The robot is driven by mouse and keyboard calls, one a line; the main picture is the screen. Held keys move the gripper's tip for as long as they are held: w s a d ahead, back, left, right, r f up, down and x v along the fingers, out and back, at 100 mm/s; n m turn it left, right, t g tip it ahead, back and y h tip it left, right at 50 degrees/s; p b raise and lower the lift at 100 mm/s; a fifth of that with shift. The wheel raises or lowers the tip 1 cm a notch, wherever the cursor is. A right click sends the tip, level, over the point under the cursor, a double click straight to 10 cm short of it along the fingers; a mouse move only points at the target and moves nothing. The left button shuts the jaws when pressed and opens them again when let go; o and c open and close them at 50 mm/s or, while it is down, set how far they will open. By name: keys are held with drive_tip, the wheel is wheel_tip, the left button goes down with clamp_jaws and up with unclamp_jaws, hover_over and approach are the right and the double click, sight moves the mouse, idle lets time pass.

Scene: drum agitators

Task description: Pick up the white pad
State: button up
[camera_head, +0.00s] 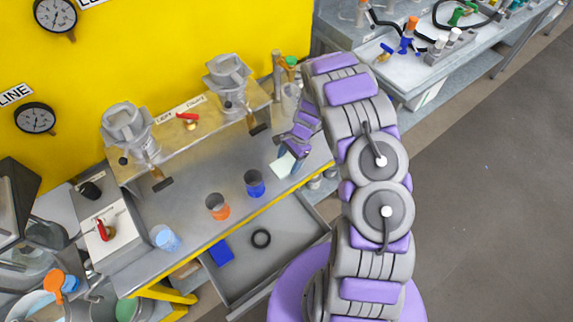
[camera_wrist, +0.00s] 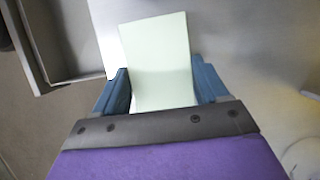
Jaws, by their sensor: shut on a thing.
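The white pad (camera_wrist: 160,60) is a pale, flat rectangle in the wrist view. It sits between the two blue fingers of my gripper (camera_wrist: 163,90) and sticks out past their tips. My gripper is shut on it. In the head view my gripper (camera_head: 291,158) is at the right end of the metal bench, and the pad (camera_head: 283,166) shows as a small pale patch at its fingers. I cannot tell whether the pad touches the bench top.
An orange-based cup (camera_head: 217,207), a blue-based cup (camera_head: 254,183) and a light blue cup (camera_head: 166,238) stand on the bench. Two clamped agitators stand behind.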

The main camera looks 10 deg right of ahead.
drive_tip(key=shift+r, duration=0.1)
drive_tip(key=shift+r, duration=0.6)
wheel_tip(320, 180, up, 3)
drive_tip(key=shift+f+p, duration=0.15)
drive_tip(key=shift+p, duration=0.35)
drive_tip(key=s+d, duration=0.3)
drive_tip(key=s, duration=0.4)
drive_tip(key=s+d+p, duration=0.1)
drive_tip(key=s+d, duration=0.2)
drive_tip(key=s, duration=0.4)
drive_tip(key=shift+s+d+r, duration=0.15)
drive_tip(key=shift+s+r, duration=0.25)
drive_tip(key=shift+r, duration=0.05)
drive_tip(key=shift+w, duration=0.1)
wheel_tip(320, 180, up, 20)
drive_tip(key=n+g+h+b, duration=0.1)
drive_tip(key=n+g+h, duration=0.25)
drive_tip(key=n, duration=0.95)
hover_over(288, 162)
drive_tip(key=shift+w+a+r+t+h, duration=0.15)
drive_tip(key=shift+w+a+t+h, duration=0.1)
drive_tip(key=shift+w+t, duration=0.1)
